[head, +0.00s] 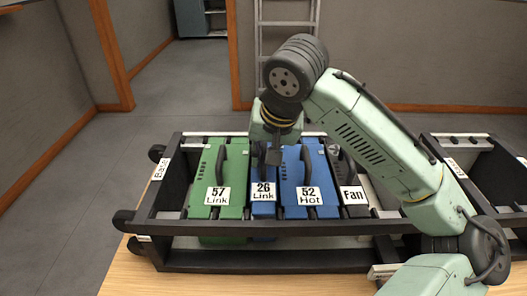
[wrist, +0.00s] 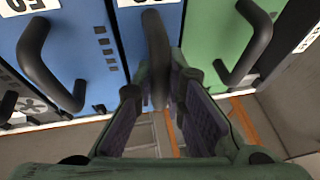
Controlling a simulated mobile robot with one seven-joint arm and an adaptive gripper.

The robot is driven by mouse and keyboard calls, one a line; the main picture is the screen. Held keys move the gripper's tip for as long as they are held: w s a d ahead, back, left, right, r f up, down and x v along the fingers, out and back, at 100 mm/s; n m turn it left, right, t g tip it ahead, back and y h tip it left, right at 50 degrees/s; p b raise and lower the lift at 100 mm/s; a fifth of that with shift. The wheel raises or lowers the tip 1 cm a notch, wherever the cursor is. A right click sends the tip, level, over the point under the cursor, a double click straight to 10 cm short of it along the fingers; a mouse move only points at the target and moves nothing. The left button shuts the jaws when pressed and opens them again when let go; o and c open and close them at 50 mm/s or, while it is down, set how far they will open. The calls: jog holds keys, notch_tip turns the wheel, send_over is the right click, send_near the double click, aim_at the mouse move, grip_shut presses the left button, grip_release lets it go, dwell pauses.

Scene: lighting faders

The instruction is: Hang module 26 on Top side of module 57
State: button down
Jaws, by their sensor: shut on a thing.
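Module 26 (head: 263,209) is a narrow blue module labelled "26 Link", seated in the black rack between the green module 57 (head: 229,211) and the wider blue module 52 (head: 308,211). My gripper (head: 270,155) is above module 26, reaching down to its handle. In the wrist view my gripper (wrist: 165,110) has its two fingers on either side of the dark handle (wrist: 155,40) of module 26, shut on it. Module 57, with its own black handle, also shows in the wrist view (wrist: 205,35), to the right there. The gripper partly hides the top of module 26 in the head view.
A dark Fan module (head: 352,195) sits right of module 52. The black rack (head: 270,260) stands on a wooden table (head: 120,275); another rack (head: 480,165) is at the right. My arm crosses the rack's right side. A ladder (head: 285,15) stands behind.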

jog(key=shift+f+b, duration=0.3)
jog(key=shift+f, duration=0.2)
jog(key=c, duration=1.6)
grip_release()
jog(key=shift+f, duration=0.1)
jog(key=w+p+v, duration=0.1)
jog(key=p+v, duration=0.1)
jog(key=v, duration=0.4)
jog(key=r+p+v, duration=0.1)
jog(key=p+v, duration=0.1)
jog(key=v, duration=0.4)
jog(key=w+a+p+v, duration=0.1)
jog(key=p+v, duration=0.2)
jog(key=v, duration=0.3)
jog(key=shift+w+r, duration=0.2)
jog(key=shift+r, duration=0.25)
